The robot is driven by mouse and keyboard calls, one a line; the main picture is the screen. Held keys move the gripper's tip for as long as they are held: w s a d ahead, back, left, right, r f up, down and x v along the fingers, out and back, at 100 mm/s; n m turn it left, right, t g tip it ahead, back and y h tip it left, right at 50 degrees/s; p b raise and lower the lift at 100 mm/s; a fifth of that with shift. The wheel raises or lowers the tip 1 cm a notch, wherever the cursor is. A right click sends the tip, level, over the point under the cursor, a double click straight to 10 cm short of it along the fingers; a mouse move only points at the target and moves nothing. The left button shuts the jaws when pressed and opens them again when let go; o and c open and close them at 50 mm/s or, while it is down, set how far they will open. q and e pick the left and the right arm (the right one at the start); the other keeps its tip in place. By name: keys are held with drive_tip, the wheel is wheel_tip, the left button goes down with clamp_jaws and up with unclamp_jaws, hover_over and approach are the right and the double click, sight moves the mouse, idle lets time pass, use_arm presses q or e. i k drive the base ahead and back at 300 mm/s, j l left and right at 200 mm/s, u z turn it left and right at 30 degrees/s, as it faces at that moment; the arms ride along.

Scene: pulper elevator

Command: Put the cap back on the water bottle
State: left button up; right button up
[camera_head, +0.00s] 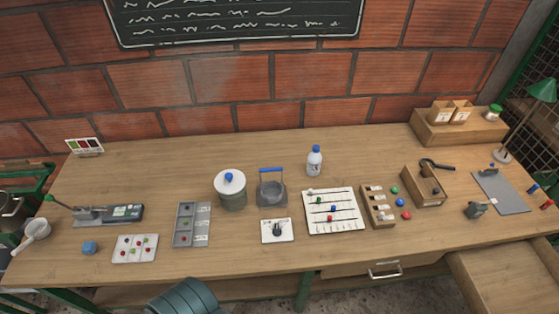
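A small white bottle (314,164) stands upright near the back middle of the table, close to the brick wall. Its top end looks blue; at this size I cannot tell whether that is a cap seated on the neck. I cannot make out a separate loose cap. Neither of my grippers shows in the head view.
The wooden table (150,170) holds a lidded grey pot (231,194), a blue-handled grey device (271,190), a white bead board (333,211) and a compartment tray (192,225). An open drawer (510,275) juts out front right.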

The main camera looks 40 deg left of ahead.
sight(313, 162)
drive_tip(key=i+l+u, duration=0.15)
drive_tip(key=u, duration=1.4)
